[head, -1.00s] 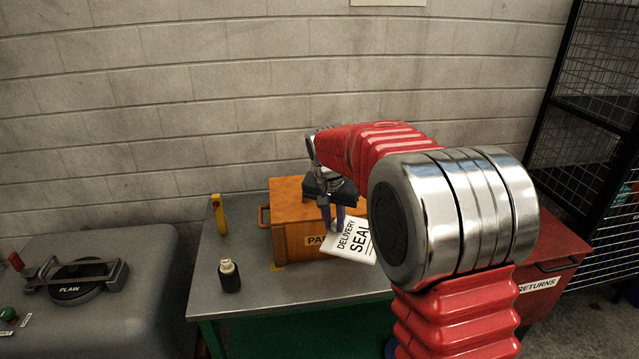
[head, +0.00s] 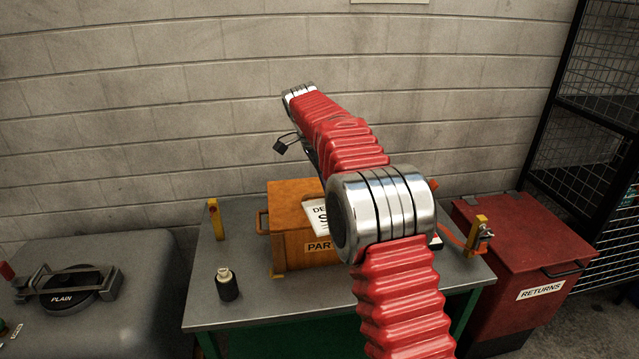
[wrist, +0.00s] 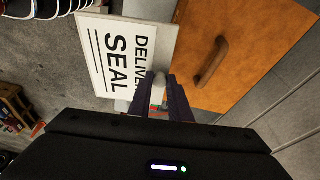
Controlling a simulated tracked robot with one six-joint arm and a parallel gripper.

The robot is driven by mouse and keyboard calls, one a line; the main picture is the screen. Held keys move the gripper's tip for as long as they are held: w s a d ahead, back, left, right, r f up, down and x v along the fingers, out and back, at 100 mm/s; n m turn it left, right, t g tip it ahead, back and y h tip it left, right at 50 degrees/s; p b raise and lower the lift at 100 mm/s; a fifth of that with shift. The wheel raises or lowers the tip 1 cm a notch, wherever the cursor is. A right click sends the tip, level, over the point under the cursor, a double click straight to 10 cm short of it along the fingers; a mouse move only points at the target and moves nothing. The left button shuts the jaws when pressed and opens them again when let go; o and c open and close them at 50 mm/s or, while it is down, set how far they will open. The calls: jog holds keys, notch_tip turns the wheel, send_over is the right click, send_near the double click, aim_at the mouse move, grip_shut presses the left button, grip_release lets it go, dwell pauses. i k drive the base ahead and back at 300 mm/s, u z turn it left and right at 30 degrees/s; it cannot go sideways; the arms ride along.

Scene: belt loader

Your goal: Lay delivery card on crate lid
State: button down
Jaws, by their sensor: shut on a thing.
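The white delivery card (wrist: 125,55), printed "DELIVERY SEAL", is held at its edge between the dark fingers of my gripper (wrist: 166,92) in the wrist view. In the head view the card (head: 317,218) shows in front of the crate's right part, its right side hidden by my arm. The orange crate (head: 287,212), labelled "PAR…", stands on the table with its right side hidden. In the wrist view the crate (wrist: 252,40) with a brown handle lies right of the card. I cannot tell whether the card touches the lid. My gripper is hidden in the head view.
The grey table (head: 250,300) bears a dark bottle (head: 227,285) and a yellow post (head: 213,220) left of the crate. A yellow post with a metal fitting (head: 479,237) stands at the right edge. A red returns bin (head: 520,240) is at right. A grey machine (head: 130,250) is at left.

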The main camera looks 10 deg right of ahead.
aim_at(318, 190)
jog(key=i, duration=0.85)
